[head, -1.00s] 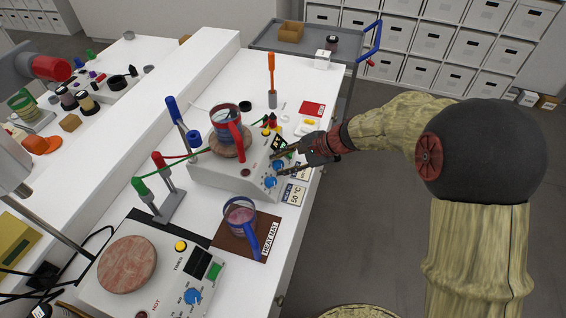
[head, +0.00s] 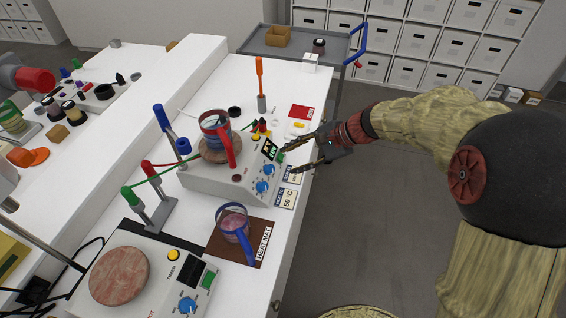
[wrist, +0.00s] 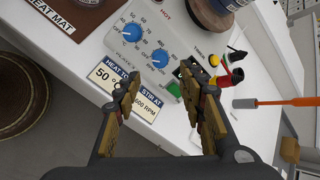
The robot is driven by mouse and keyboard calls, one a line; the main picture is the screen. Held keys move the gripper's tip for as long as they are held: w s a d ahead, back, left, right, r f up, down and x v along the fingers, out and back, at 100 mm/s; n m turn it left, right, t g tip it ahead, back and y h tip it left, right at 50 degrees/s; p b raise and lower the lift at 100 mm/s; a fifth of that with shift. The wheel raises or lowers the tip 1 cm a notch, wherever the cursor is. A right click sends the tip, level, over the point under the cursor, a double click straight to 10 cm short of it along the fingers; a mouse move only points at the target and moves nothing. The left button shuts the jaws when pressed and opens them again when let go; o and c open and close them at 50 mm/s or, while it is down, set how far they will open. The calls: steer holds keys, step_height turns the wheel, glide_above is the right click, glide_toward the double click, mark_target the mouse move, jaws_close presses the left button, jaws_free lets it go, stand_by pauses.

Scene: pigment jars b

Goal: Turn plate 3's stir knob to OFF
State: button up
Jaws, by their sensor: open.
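A white hot plate (head: 205,182) with two blue knobs stands beyond the heat mat; no plate number is readable. Its upper knob (head: 268,170) and lower knob (head: 262,186) are on the sloping front panel. The wrist view shows them as the right knob (wrist: 160,58) and left knob (wrist: 132,32); their pointer settings are too small to read. My gripper (head: 289,160) is open and empty, just right of the panel. In the wrist view my gripper (wrist: 163,86) has its fingers spread in front of the panel edge, apart from both knobs.
A red-handled beaker (head: 214,124) stands on this plate. Cards (wrist: 146,101) lie at its front. A blue-handled beaker (head: 233,222) is on the brown heat mat (head: 222,248). Another hot plate (head: 150,300) is nearer. An orange-handled screwdriver (wrist: 270,102) stands beyond.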

steer(key=shift+v, duration=1.4)
